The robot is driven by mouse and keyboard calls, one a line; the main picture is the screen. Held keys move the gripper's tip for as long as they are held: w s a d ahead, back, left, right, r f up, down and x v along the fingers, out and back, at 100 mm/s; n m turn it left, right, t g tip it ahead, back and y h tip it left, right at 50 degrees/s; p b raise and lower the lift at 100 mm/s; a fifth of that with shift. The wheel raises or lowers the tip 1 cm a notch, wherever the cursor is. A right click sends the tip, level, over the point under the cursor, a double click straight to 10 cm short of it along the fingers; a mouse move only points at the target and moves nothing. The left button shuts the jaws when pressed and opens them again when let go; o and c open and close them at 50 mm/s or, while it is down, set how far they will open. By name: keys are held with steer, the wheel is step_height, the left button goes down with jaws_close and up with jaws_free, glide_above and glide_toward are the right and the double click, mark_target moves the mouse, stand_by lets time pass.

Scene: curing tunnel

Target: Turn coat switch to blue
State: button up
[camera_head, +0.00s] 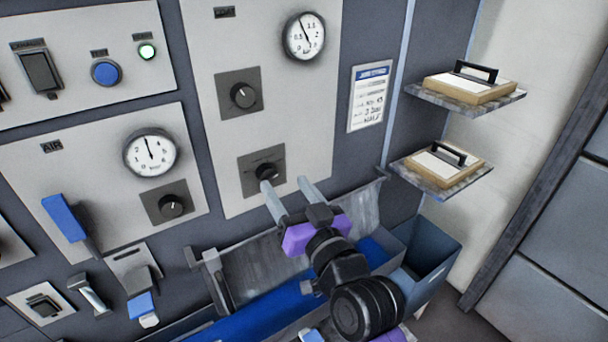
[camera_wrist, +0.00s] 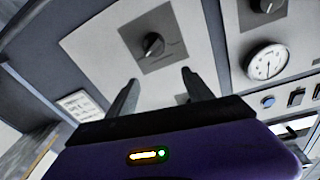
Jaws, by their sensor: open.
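On the middle panel, a lower dark rotary knob (camera_head: 266,170) sits on a dark square plate with faint print. An upper knob (camera_head: 243,95) sits on a similar plate. Labels are too small to tell which is the coat switch. My gripper (camera_head: 284,182) is open and empty, its fingers pointing at the panel near the lower knob, one fingertip overlapping it in the head view. In the wrist view, the lower knob (camera_wrist: 153,45) shows whole above the open gripper (camera_wrist: 160,76), with nothing between the fingers. The upper knob is mostly hidden there. Contact is not visible.
The AIR panel at left has a gauge (camera_head: 151,153), another knob (camera_head: 171,206) and a blue lever (camera_head: 64,217). A trough with blue inside (camera_head: 262,307) lies below my gripper. Two shelves (camera_head: 470,93) with handled boards project at right.

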mark_target(271, 180)
steer(key=shift+n+g, duration=0.3)
steer(key=shift+g, duration=0.3)
steer(key=shift+w+a+f+p, duration=0.25)
steer(key=shift+w+a+f, duration=0.35)
steer(key=shift+w, duration=0.5)
steer(key=shift+w+a+f+p, duration=0.4)
steer(key=shift+w+a, duration=0.35)
steer(key=shift+w, duration=0.4)
steer(key=shift+w+a+f+p, duration=0.15)
steer(key=shift+w+a+f, duration=0.45)
steer(key=shift+w, duration=0.5)
steer(key=shift+c, duration=0.4)
jaws_close()
